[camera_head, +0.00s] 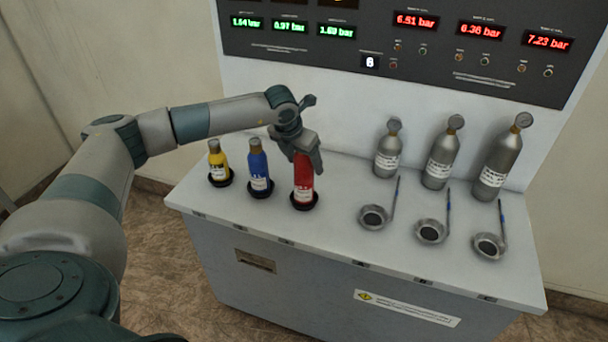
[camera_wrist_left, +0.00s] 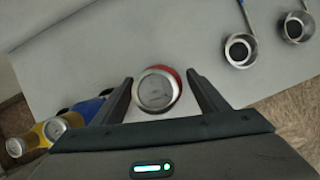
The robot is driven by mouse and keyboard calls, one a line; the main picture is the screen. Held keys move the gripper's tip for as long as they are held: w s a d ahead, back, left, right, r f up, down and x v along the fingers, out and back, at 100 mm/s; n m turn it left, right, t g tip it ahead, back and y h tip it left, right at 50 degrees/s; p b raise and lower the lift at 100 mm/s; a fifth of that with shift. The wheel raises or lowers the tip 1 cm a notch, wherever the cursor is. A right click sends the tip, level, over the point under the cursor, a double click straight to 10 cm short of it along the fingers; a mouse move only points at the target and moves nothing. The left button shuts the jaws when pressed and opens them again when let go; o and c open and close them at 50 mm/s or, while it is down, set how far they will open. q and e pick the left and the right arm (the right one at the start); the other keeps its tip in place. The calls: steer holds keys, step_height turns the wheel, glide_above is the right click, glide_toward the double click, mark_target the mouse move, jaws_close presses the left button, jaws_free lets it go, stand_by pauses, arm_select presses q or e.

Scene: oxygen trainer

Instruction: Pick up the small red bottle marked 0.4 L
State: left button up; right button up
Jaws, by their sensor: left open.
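The small red bottle (camera_head: 303,184) stands upright in a black round holder at the front of the white bench, rightmost of three coloured bottles. Its label is too small to read. My left gripper (camera_head: 307,158) is at the bottle's top, hiding its neck. In the left wrist view the bottle's round silver top (camera_wrist_left: 156,90) with a red rim shows between the fingers of the left gripper (camera_wrist_left: 160,88). The fingers are open, one on each side, with a visible gap at the right finger. My right gripper does not show.
A blue bottle (camera_head: 259,170) and a yellow bottle (camera_head: 218,164) stand left of the red one. Three grey cylinders (camera_head: 440,158) stand at the back right, behind three round metal cups (camera_head: 431,232) with upright rods. A display panel (camera_head: 400,40) rises behind the bench.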

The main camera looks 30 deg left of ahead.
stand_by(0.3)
arm_select(q)
jaws_close()
steer(key=shift+r, duration=0.1)
steer(key=shift+r, duration=0.15)
steer(key=shift+r+b, duration=0.6)
steer(key=shift+b, duration=0.1)
step_height(320, 180, up, 2)
steer(key=shift+r+b, duration=0.1)
steer(key=shift+b, duration=0.65)
steer(key=w+d+r+b, duration=0.2)
steer(key=d+r+b, duration=0.2)
steer(key=d+r, duration=0.3)
steer(key=shift+w+d+r+b, duration=0.15)
steer(key=shift+w+d+b, duration=0.2)
steer(key=shift+d, duration=1.85)
